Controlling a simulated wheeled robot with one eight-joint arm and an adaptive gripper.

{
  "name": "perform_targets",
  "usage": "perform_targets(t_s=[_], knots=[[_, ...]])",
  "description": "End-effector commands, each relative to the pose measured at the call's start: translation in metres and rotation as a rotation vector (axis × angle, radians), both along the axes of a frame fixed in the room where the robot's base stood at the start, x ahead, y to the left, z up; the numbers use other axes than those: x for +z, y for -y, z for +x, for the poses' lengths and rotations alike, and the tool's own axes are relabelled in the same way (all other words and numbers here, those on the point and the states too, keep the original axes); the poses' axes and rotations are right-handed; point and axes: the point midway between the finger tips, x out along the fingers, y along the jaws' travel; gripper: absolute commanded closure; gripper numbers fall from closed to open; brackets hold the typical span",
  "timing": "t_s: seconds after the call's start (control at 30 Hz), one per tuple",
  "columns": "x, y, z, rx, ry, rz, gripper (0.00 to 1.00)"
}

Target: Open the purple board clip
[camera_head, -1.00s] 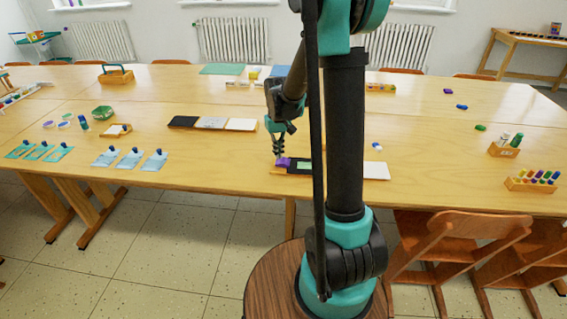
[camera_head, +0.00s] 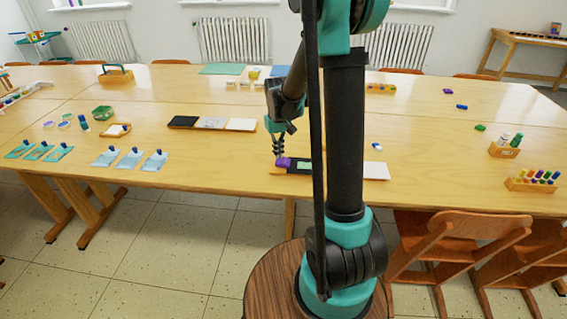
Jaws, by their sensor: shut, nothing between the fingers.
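The purple board clip (camera_head: 283,162) sits at the left end of a dark board (camera_head: 300,171) near the front edge of the table. A light green piece (camera_head: 304,165) lies on the board beside it. My gripper (camera_head: 279,153) points down just above the clip, with its fingers together and nothing between them. The fingertips look very close to the clip; I cannot tell whether they touch it. The clip is too small here to show clearly whether it is open or shut. My arm hides part of the board.
A white panel (camera_head: 376,171) shows right of my arm. A row of black, grey and white panels (camera_head: 212,123) lies behind and left. Clipped blue sheets (camera_head: 130,158) lie further left. A wooden marker rack (camera_head: 531,184) stands at right. Bare table surrounds the board's left side.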

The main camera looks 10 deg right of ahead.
Motion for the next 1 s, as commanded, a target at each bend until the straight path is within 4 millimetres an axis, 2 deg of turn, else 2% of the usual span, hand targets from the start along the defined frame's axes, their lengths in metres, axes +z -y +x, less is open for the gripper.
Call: perform_targets(t_s=[1.0], knots=[[-0.013,0.000,0.000,0.000,0.000,0.000,1.00]])
